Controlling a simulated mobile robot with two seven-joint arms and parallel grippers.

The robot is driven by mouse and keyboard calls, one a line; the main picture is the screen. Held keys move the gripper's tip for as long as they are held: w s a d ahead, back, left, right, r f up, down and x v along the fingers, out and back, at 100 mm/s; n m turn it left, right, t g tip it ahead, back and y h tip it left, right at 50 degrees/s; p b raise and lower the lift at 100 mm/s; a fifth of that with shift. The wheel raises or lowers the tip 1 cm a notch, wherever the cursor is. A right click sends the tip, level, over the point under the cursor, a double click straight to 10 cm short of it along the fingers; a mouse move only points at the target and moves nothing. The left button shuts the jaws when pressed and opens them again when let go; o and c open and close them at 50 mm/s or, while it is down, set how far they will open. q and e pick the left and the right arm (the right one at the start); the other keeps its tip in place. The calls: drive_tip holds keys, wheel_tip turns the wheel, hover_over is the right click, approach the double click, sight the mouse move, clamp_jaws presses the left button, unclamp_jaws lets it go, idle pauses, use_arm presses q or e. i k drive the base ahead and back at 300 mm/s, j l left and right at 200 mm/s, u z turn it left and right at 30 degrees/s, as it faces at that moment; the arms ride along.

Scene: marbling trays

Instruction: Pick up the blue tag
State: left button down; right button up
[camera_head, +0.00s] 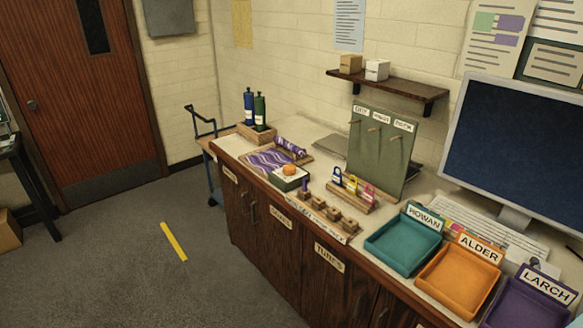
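The blue tag (337,176) stands upright in a small wooden holder (346,198) on the counter, in front of the green pegboard. It is at the left end of the row. A yellow tag (352,183) and a pink tag (368,191) stand to its right in the same holder. Neither of my grippers is in the head view, and nothing touches the blue tag.
The green pegboard (372,158) stands just behind the tags. Several wooden blocks (318,203) sit along the counter's front edge. Teal (372,241), orange (427,281) and purple (496,314) trays lie to the right, before a monitor (520,140).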

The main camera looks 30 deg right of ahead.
sight(336, 179)
drive_tip(key=i+z, duration=0.25)
drive_tip(key=i, duration=0.2)
drive_tip(key=i+j+z, duration=0.25)
drive_tip(key=i, duration=0.2)
drive_tip(key=i+j+z, duration=0.25)
drive_tip(key=i, duration=0.2)
drive_tip(key=i+j+z, duration=0.2)
drive_tip(key=z, duration=0.15)
drive_tip(key=i+j+z, duration=0.45)
drive_tip(key=z, duration=0.3)
drive_tip(key=j, duration=0.1)
